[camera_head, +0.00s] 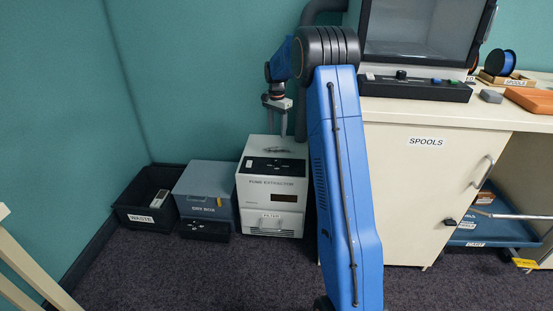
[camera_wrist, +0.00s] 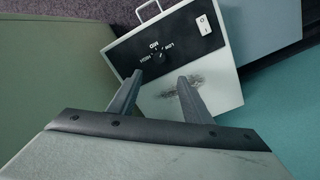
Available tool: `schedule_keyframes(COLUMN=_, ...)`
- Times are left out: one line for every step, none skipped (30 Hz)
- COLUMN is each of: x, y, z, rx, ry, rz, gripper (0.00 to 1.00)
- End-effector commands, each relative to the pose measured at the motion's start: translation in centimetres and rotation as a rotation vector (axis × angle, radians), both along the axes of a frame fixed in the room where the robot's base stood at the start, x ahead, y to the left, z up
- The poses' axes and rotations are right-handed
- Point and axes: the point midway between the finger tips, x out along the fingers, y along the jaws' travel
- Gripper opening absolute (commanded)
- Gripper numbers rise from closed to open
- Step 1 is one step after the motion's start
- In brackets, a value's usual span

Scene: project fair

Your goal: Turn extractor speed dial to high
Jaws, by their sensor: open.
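The white fume extractor (camera_head: 245,208) stands on the carpet in the head view, with a black control panel on top. In the wrist view the panel (camera_wrist: 190,48) carries a black speed dial (camera_wrist: 158,57) with HIGH, MID and LOW marked around it. I cannot tell which mark the dial points to. A white rocker switch (camera_wrist: 206,24) sits at the panel's end. My gripper (camera_head: 277,133) points down above the extractor. In the wrist view my gripper (camera_wrist: 159,78) is open, its fingertips apart and near the dial, with nothing between them visibly held.
The blue-grey dry box (camera_head: 205,180) and black waste bin (camera_head: 128,200) stand left of the extractor. A cream spools cabinet (camera_head: 400,190) is to the right. Teal walls close in behind. Dark carpet in front is clear.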

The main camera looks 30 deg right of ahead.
Motion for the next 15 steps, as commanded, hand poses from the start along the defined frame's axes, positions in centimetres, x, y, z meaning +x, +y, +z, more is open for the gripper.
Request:
schedule_keyframes(x=-0.1, y=0.0, z=-1.0, rx=0.001, ry=0.004, rz=0.0, gripper=0.45)
schedule_keyframes(x=-0.1, y=0.0, z=-1.5, rx=0.001, ry=0.004, rz=0.0, gripper=0.45)
schedule_keyframes(x=-0.1, y=0.0, z=-2.2, rx=0.002, ry=0.004, rz=0.001, gripper=0.45)
schedule_keyframes(x=-0.1, y=0.0, z=-2.7, rx=0.001, ry=0.005, rz=0.001, gripper=0.45)
schedule_keyframes(x=-0.1, y=0.0, z=-3.2, rx=0.001, ry=0.004, rz=0.001, gripper=0.45)
schedule_keyframes(x=-0.2, y=0.0, z=-3.9, rx=0.001, ry=0.003, rz=0.001, gripper=0.45)
schedule_keyframes(x=-0.2, y=0.0, z=-4.5, rx=0.001, ry=0.004, rz=0.001, gripper=0.45)
schedule_keyframes(x=-0.2, y=0.0, z=-5.0, rx=0.001, ry=0.004, rz=0.001, gripper=0.45)
schedule_keyframes(x=-0.2, y=0.0, z=-5.7, rx=0.001, ry=0.004, rz=0.001, gripper=0.45)
schedule_keyframes(x=-0.2, y=0.0, z=-6.3, rx=0.001, ry=0.004, rz=0.001, gripper=0.45)
schedule_keyframes(x=-0.2, y=0.0, z=-6.8, rx=0.001, ry=0.004, rz=0.001, gripper=0.45)
schedule_keyframes(x=-0.2, y=0.0, z=-7.5, rx=0.001, ry=0.004, rz=0.001, gripper=0.45)
schedule_keyframes(x=-0.2, y=0.0, z=-8.0, rx=0.001, ry=0.004, rz=0.001, gripper=0.45)
schedule_keyframes(x=-0.3, y=0.0, z=-8.5, rx=0.001, ry=0.004, rz=0.001, gripper=0.45)
schedule_keyframes(x=-0.2, y=0.0, z=-9.2, rx=0.001, ry=0.003, rz=0.001, gripper=0.45)
